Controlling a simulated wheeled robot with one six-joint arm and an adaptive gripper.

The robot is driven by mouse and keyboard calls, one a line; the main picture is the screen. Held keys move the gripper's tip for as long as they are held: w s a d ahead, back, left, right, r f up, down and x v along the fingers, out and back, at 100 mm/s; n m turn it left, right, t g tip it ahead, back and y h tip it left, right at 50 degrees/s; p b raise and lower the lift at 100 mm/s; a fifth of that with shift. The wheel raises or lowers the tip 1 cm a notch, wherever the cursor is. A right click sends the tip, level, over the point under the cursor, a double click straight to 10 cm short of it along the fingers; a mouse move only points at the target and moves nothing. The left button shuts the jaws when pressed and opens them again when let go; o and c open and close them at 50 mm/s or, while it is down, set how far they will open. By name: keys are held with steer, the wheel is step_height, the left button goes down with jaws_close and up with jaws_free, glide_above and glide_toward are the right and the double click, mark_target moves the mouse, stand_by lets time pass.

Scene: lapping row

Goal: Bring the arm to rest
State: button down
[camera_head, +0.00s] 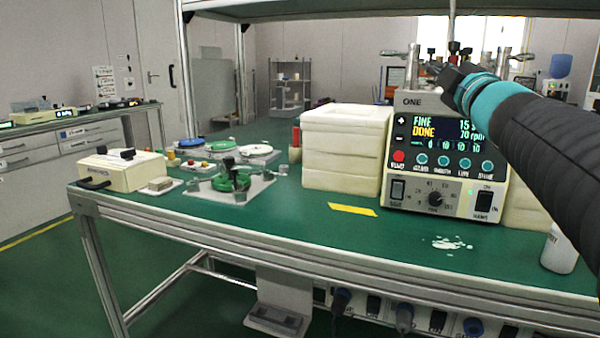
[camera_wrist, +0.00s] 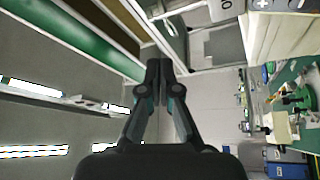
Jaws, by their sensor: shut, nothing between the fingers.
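My arm comes in from the right edge in the head view, a dark padded link with a teal band. My gripper (camera_head: 450,78) is at its end, pointing left, just in front of the top of the lapping machine (camera_head: 432,190) in that picture. In the wrist view my gripper (camera_wrist: 159,68) is shut, with its fingertips together and nothing between them. The wrist view is turned on its side and shows the ceiling, the wall and part of the bench. I cannot tell how far the gripper is from the machine.
The green bench (camera_head: 330,235) holds a stack of cream blocks (camera_head: 342,150), a green fixture on a plate (camera_head: 232,185), a cream box (camera_head: 123,170) and a white bottle (camera_head: 559,250). White spots lie on the bench front. A metal post (camera_head: 186,80) stands at the left. The floor left is free.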

steer(key=s+a+f+m+g+h, duration=0.1)
steer(key=s+f+m+g, duration=0.3)
steer(key=f, duration=0.7)
steer(key=s+a+f+m+g+h, duration=0.1)
steer(key=s+f+m+g, duration=0.3)
steer(key=s+f, duration=0.4)
steer(key=s+a+f+m+g+h, duration=0.1)
steer(key=s+a+f+m+g, duration=0.2)
steer(key=f, duration=1.1)
steer(key=s+m, duration=0.2)
steer(key=s, duration=0.2)
steer(key=shift+a+m+g+h+p, duration=0.3)
steer(key=shift+m+g, duration=0.1)
steer(key=c, duration=1.6)
jaws_free()
steer(key=s+a+f+g, duration=0.1)
steer(key=s+f, duration=0.1)
steer(key=s+a+f+g+y, duration=0.1)
steer(key=s+a+f, duration=0.1)
steer(key=s+f, duration=0.1)
steer(key=s+a+f+g+y, duration=0.1)
steer(key=s+f, duration=0.2)
steer(key=shift+a+m, duration=0.25)
steer(key=shift+m, duration=0.05)
steer(key=shift+c, duration=0.2)
steer(key=o, duration=0.5)
steer(key=shift+s+a+f+g, duration=0.15)
steer(key=shift+s+g, duration=0.1)
steer(key=shift+g, duration=0.05)
